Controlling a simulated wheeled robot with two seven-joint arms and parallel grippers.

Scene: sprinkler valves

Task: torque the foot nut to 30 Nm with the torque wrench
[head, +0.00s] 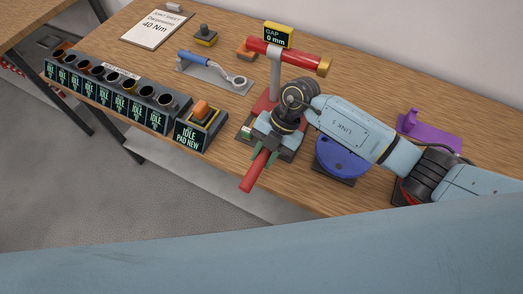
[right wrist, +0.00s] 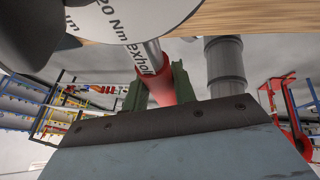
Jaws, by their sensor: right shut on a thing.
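My right gripper (head: 266,147) is shut on a red handle (head: 252,172) that points toward the table's front edge. In the right wrist view the green fingers (right wrist: 160,85) sit either side of the red grip (right wrist: 162,88), and a silver shaft (right wrist: 150,52) runs on from it. Whether this is the torque wrench I cannot tell for sure. A grey post (head: 274,84) carries a red pipe (head: 287,53) with a brass end, beside a sign (head: 278,37) reading "GAP 0 mm". I cannot make out the foot nut; my gripper and wrist cover that area. My left gripper is not in view.
A blue-handled ring wrench (head: 215,71) lies on a grey tray. A row of sockets (head: 107,92) with "IDLE" displays and a pad with an orange button (head: 201,108) stand left. A card (head: 156,28) reads "40 Nm". A blue round object (head: 341,158) sits under my forearm.

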